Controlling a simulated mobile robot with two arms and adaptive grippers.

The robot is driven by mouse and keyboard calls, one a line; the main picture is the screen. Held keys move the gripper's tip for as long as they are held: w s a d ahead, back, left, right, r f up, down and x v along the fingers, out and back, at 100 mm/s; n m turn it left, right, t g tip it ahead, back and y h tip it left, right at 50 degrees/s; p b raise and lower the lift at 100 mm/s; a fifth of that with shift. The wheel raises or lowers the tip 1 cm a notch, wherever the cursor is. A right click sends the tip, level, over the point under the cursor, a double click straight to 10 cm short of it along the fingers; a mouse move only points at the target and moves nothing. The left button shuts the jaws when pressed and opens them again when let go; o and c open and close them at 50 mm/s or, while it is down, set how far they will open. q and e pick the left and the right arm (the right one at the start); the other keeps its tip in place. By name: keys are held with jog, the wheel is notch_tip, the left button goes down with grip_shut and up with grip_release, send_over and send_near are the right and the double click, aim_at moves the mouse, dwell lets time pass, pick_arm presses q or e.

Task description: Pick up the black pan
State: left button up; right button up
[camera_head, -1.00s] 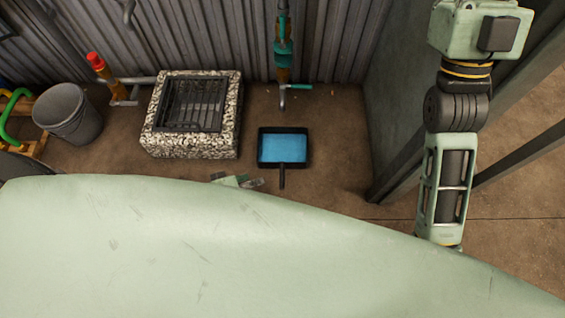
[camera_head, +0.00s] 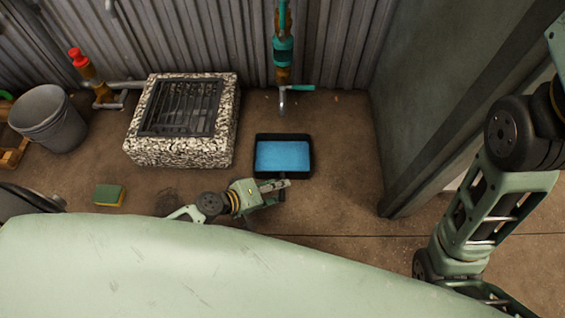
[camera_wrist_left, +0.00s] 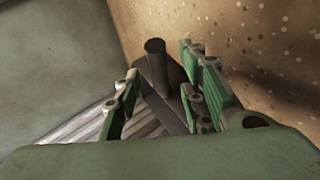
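The black pan (camera_head: 310,160) sits on the brown floor, filled with blue. Its short black handle (camera_head: 282,211) points toward me. My left gripper (camera_head: 276,186) is at the handle beside the pan's near rim. In the left wrist view, the fingers (camera_wrist_left: 160,98) are apart, and the dark handle (camera_wrist_left: 157,65) shows in the gap between them. I cannot tell whether a finger touches it. My body hides part of the left arm. My right arm shows at the right of the head view, but its gripper is out of view.
A speckled stone block (camera_head: 180,152) with a dark grate stands left of the pan. A teal-and-brass pipe (camera_head: 283,50) stands behind it. A grey bucket (camera_head: 50,118) and a green-yellow sponge (camera_head: 109,195) are farther left. A grey post (camera_head: 405,190) stands right; floor between is clear.

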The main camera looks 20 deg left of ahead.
pick_arm(q)
jog(key=shift+x, duration=1.15)
jog(key=c, duration=0.9)
grip_shut()
jog(key=shift+w+r, duration=0.1)
